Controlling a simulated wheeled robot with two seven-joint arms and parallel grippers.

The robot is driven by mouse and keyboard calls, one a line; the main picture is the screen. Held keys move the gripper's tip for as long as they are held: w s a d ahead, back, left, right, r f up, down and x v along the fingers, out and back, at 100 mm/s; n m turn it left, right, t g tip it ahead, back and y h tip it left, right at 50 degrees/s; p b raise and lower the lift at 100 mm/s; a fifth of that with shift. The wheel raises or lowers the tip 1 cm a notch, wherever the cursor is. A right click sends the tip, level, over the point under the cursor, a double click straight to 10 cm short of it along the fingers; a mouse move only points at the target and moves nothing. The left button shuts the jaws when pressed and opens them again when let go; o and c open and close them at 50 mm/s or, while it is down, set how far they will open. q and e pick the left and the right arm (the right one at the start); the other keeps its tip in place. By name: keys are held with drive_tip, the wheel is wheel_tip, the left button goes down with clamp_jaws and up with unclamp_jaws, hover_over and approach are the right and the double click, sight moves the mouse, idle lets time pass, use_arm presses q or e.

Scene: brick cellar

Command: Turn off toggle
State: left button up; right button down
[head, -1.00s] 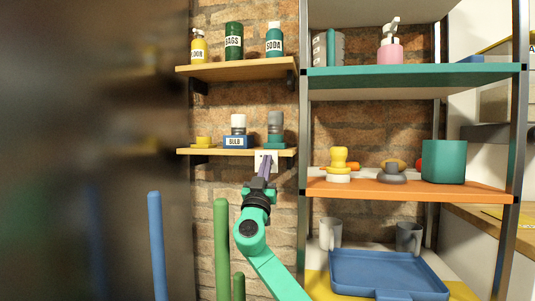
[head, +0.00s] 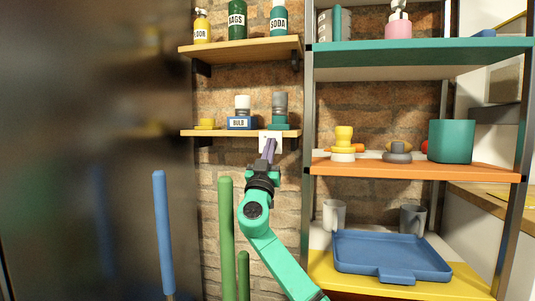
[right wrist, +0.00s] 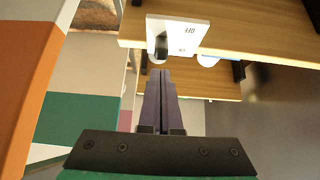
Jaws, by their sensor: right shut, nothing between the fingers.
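My left gripper is not in view.
The lower wooden shelf (head: 188,133) holds a blue bulb box (head: 239,122) and other small items just above the switch. A metal rack (head: 308,195) stands close on the right, with a blue tray (head: 390,252) low down. Blue and green posts rise at the lower left.

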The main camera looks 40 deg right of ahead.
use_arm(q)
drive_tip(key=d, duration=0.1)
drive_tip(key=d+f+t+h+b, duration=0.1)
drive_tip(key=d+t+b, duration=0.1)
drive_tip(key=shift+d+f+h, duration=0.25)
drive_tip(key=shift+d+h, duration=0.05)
use_arm(e)
drive_tip(key=v, duration=1.3)
drive_tip(key=shift+s+a+f, duration=0.15)
drive_tip(key=shift+a+f, duration=0.1)
drive_tip(key=shift+a, duration=0.05)
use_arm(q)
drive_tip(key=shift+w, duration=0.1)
